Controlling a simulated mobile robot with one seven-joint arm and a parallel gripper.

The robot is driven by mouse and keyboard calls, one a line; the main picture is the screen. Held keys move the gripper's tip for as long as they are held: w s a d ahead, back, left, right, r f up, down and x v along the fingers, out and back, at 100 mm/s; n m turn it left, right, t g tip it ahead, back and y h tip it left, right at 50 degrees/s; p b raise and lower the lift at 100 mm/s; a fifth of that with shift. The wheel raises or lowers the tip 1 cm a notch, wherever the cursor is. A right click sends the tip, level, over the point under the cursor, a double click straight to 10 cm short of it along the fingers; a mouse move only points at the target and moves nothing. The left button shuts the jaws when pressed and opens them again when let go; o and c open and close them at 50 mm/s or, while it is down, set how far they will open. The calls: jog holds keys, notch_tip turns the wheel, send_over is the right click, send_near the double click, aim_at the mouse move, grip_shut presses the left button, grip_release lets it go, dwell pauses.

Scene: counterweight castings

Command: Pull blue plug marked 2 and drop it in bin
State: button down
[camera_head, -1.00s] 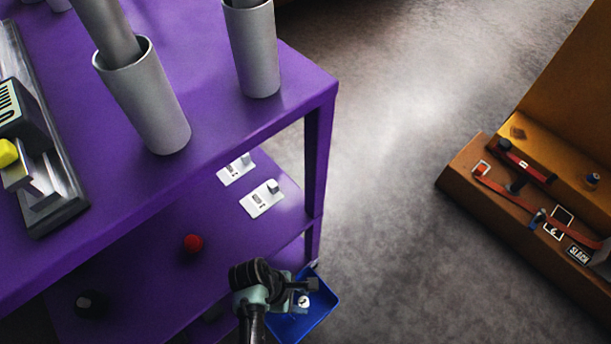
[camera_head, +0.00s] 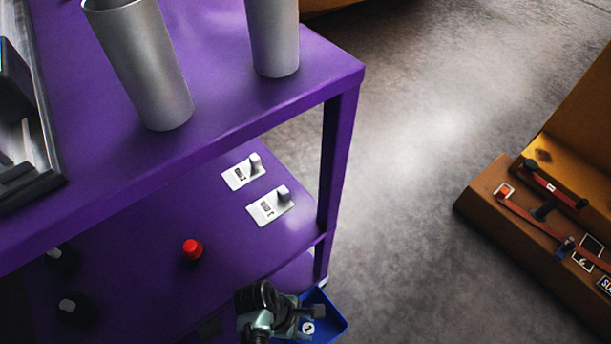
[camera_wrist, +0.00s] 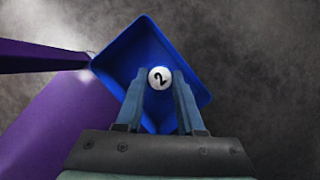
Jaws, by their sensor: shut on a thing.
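My gripper (camera_wrist: 161,90) is shut on a plug (camera_wrist: 160,77) whose round white top is marked 2. The plug's sides are hidden, so I cannot see its blue. The blue bin (camera_wrist: 130,50) lies below the gripper in the wrist view, and the plug shows against its inside. In the head view my gripper (camera_head: 308,320) is at the bottom, over the bin (camera_head: 332,318), with the white plug top (camera_head: 307,328) between its fingers.
A purple bench (camera_head: 230,95) with a lower shelf stands beside the bin. The shelf carries a red knob (camera_head: 193,249), black knobs and two white switch plates (camera_head: 268,206). Grey tubes (camera_head: 150,75) stand on top. A brown case (camera_head: 500,200) is at right; the floor between is clear.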

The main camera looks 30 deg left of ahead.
jog(key=shift+c, duration=2.2)
grip_release()
jog(key=p+v, duration=0.7)
jog(key=v, duration=0.6)
